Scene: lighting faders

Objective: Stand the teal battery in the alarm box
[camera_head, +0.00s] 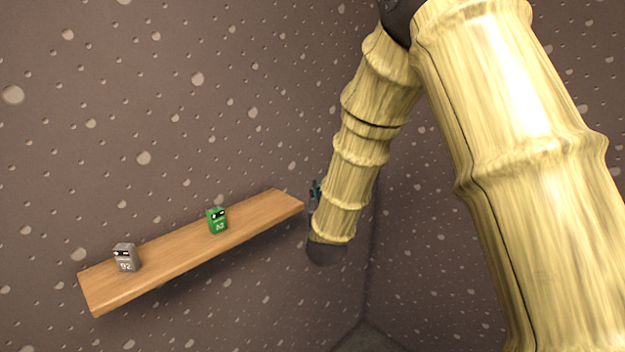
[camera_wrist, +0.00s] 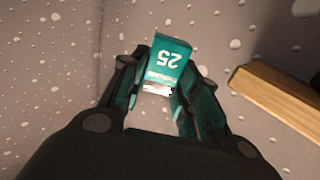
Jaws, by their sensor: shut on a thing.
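In the wrist view the teal battery (camera_wrist: 170,56) sits between the fingertips of my gripper (camera_wrist: 158,85). It bears the number 25, which reads upside down there. The jaws are shut on its sides, and it is clear of the shelf. In the head view my gripper (camera_head: 315,190) is mostly hidden behind my arm. Only a small dark and teal bit shows, just past the right end of the shelf. I cannot make out the alarm box in either view.
A wooden shelf (camera_head: 185,257) juts from the speckled wall; its end shows at the right of the wrist view (camera_wrist: 275,97). On it stand a grey battery (camera_head: 126,257) marked 92 and a green battery (camera_head: 217,221). The shelf between them is bare.

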